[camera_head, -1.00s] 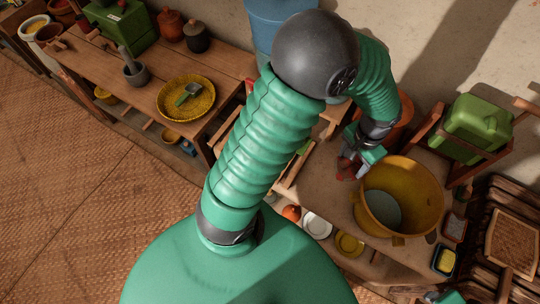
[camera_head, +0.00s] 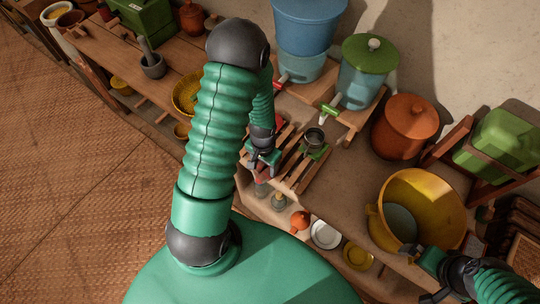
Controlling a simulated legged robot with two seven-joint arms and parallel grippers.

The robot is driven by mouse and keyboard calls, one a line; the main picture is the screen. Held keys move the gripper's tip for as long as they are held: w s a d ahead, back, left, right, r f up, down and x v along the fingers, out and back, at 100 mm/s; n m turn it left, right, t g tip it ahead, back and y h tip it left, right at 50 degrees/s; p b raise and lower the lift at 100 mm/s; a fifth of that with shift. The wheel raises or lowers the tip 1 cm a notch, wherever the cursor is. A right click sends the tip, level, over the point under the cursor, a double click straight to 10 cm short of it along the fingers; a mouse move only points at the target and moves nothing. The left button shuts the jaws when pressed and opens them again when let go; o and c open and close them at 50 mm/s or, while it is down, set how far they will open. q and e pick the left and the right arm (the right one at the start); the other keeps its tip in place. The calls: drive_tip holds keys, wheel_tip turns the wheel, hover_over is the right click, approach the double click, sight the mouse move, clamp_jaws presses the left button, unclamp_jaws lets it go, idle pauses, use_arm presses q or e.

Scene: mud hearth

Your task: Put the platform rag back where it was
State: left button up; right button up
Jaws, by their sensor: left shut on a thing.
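My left gripper (camera_head: 263,163) is shut on a small reddish cloth, which looks like the platform rag (camera_head: 262,174). It holds the rag by the left end of the mud platform (camera_head: 345,190), beside a wooden slatted rack (camera_head: 294,175). Most of the rag is hidden by the gripper, and I cannot tell whether it touches anything below. My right gripper (camera_head: 411,251) is at the lower right, in front of the big yellow pot (camera_head: 440,190); its jaws are too small and dark to read.
A green-lidded water container (camera_head: 368,70) and a terracotta pot (camera_head: 405,125) stand behind. White (camera_head: 325,234) and yellow dishes (camera_head: 358,256) lie below the platform's front. The platform's middle is bare.

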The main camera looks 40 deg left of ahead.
use_arm(q)
drive_tip(key=w+a, duration=0.1)
drive_tip(key=w, duration=0.2)
drive_tip(key=w+a, duration=0.1)
drive_tip(key=w, duration=0.1)
drive_tip(key=shift+w+a+f+p, duration=0.15)
drive_tip(key=shift+a+f+p, duration=0.15)
drive_tip(key=shift+a+f, duration=0.05)
drive_tip(key=f, duration=0.3)
drive_tip(key=shift+w+d+f, duration=0.15)
drive_tip(key=shift+d, duration=0.05)
drive_tip(key=o, duration=1.5)
drive_tip(key=shift+a, duration=0.1)
wheel_tip(320, 180, up, 11)
drive_tip(key=s+d+r+m+t, duration=0.1)
drive_tip(key=s+d+r, duration=0.5)
drive_tip(key=d+r, duration=0.6)
drive_tip(key=shift+d+r+t, duration=0.25)
drive_tip(key=shift+d+t, duration=0.55)
drive_tip(key=shift+d, duration=0.5)
